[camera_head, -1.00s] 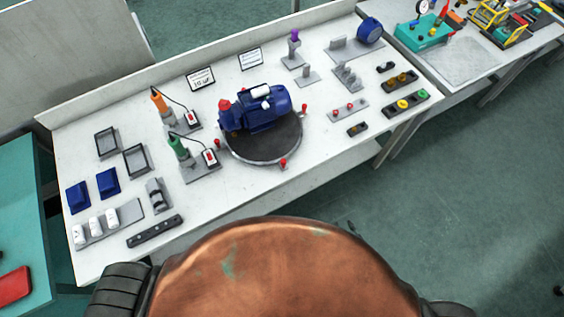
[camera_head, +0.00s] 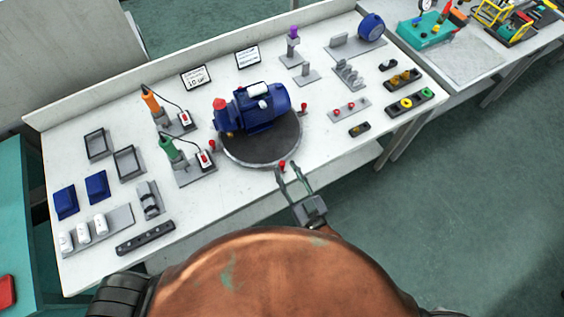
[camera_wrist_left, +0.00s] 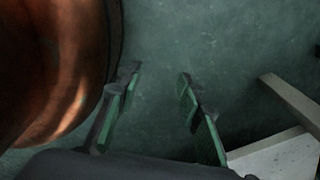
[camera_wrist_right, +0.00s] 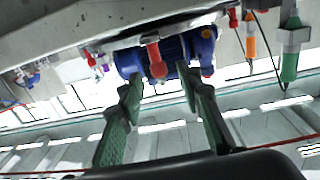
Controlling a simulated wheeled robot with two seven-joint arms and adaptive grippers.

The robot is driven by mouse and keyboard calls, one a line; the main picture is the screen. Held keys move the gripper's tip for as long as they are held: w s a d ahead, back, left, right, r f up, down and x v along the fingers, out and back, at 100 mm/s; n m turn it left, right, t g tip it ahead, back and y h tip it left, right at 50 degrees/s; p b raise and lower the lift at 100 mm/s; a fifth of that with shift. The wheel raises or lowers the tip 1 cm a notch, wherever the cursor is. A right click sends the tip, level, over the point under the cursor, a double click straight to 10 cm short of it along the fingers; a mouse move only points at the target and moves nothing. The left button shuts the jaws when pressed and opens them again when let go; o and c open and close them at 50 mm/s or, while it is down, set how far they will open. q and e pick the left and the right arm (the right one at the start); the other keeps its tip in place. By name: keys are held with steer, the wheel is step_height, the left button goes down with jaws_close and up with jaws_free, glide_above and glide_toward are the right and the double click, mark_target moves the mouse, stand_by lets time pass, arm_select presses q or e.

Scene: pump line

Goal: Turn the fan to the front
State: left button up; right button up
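A blue pump motor (camera_head: 257,108) with a red part at its left end sits on a dark round turntable (camera_head: 262,150). I cannot tell its fan apart in these views. Red knobs stand around the turntable rim: front (camera_head: 282,164), left (camera_head: 212,146) and right (camera_head: 304,108). My right gripper (camera_head: 288,170) is open, its fingertips close to the front knob. In the right wrist view a red knob (camera_wrist_right: 155,58) shows ahead, between the open fingers (camera_wrist_right: 160,80), with the blue motor behind; contact is unclear. My left gripper (camera_wrist_left: 158,78) is open and empty above the floor.
Green (camera_head: 171,150) and orange (camera_head: 152,102) tools stand on holders left of the turntable. Trays and blue blocks (camera_head: 97,185) lie at the left. A round blue part (camera_head: 371,27) stands at the back right.

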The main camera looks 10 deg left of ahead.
mark_target(283, 166)
steer(key=shift+p+x, duration=0.3)
steer(key=shift+x, duration=1.65)
steer(key=shift+c, duration=0.6)
jaws_close()
